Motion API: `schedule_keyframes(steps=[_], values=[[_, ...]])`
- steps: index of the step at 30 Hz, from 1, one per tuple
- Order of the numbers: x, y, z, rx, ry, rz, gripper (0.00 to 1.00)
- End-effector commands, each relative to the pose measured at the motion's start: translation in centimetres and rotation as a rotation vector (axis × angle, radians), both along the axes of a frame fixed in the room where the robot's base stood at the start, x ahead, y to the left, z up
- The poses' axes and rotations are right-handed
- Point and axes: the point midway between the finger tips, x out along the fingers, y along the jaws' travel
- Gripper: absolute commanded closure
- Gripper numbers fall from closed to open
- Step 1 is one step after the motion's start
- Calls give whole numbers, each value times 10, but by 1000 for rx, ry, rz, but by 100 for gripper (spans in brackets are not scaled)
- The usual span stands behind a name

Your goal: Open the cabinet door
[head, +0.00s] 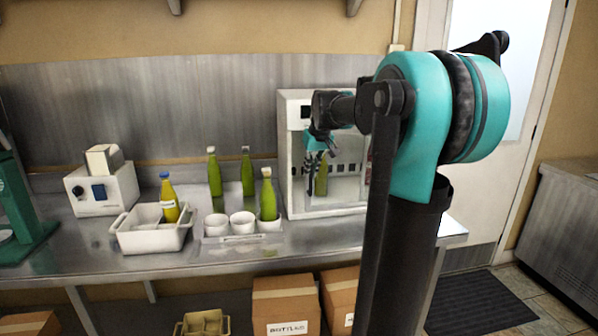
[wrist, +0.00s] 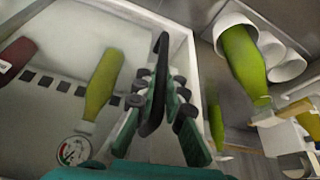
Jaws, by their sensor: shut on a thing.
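The cabinet (head: 297,192) is a white box with a clear front, standing at the right end of the steel bench. My gripper (head: 312,182) is at the left part of its front, pointing down. I cannot tell whether the door stands ajar.
Left of the cabinet, a white tray (head: 243,238) holds white cups and a green bottle (head: 268,196). Two green bottles stand behind it. A white bin (head: 150,241) with a yellow bottle (head: 169,199) and a white device (head: 103,188) stand further left. Cardboard boxes (head: 286,304) sit below.

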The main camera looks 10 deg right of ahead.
Motion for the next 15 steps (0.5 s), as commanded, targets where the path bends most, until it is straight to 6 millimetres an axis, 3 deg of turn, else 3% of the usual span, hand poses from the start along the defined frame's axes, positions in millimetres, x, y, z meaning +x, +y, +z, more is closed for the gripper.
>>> schedule_keyframes(steps=[1, 6, 15], values=[[0, -19, 0, -2, 0, -9, 100], [0, -73, 0, -1, 1, -10, 100], [0, -159, 0, -1, 1, -7, 100]])
